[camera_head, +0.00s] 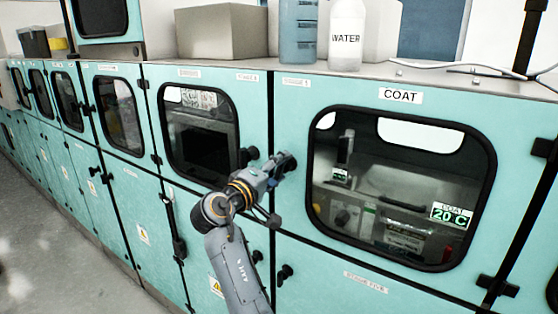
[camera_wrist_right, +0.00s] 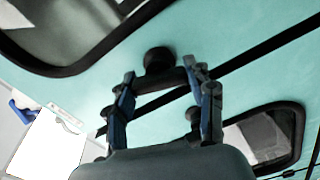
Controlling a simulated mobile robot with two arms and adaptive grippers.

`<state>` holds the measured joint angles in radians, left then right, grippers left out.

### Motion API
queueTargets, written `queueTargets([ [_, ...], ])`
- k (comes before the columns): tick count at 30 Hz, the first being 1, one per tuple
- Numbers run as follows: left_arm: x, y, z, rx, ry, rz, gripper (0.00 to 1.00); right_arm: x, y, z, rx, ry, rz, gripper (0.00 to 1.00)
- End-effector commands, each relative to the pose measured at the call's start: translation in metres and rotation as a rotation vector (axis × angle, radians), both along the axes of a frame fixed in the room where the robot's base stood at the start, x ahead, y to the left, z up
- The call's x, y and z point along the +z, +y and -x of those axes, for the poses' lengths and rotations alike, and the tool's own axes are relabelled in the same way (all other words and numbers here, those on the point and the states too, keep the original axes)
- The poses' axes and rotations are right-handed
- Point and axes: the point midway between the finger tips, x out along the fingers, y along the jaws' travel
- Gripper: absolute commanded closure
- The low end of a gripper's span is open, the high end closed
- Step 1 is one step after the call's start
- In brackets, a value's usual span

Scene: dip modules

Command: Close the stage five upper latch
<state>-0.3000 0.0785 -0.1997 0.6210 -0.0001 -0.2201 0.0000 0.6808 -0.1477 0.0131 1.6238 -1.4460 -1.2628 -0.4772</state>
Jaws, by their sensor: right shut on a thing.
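The stage five upper latch (camera_wrist_right: 158,61) is a black knob on a dark arm, at the left edge of the teal COAT door (camera_head: 400,265). My right gripper (camera_head: 280,167) reaches it from below in the head view and largely hides it there. In the right wrist view my gripper (camera_wrist_right: 160,74) has its two blue-grey fingers on either side of the latch arm, shut on it. The COAT door looks flush with the cabinet front. My left gripper is not in view.
A lower black latch (camera_head: 285,275) is below my right gripper. Black hinges (camera_head: 497,286) line the COAT door's right side. A water bottle (camera_head: 347,35) and blue container (camera_head: 298,32) stand on top.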

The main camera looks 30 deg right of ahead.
Motion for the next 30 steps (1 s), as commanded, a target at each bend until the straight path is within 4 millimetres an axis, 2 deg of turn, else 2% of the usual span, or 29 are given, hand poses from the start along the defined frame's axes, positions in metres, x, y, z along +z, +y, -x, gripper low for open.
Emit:
queueTargets([
  [1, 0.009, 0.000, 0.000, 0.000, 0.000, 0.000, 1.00, 0.006, 0.000, 0.000, 0.001, 0.033, 0.019, 0.78],
  [3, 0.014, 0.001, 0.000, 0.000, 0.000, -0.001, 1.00, 0.006, 0.000, 0.000, 0.002, 0.081, 0.039, 0.78],
  [12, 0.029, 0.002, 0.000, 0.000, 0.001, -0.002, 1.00, 0.003, 0.000, -0.001, 0.002, 0.230, 0.100, 0.78],
  [30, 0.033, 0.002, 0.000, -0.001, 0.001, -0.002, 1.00, 0.001, 0.000, -0.001, 0.000, 0.290, 0.126, 0.78],
])
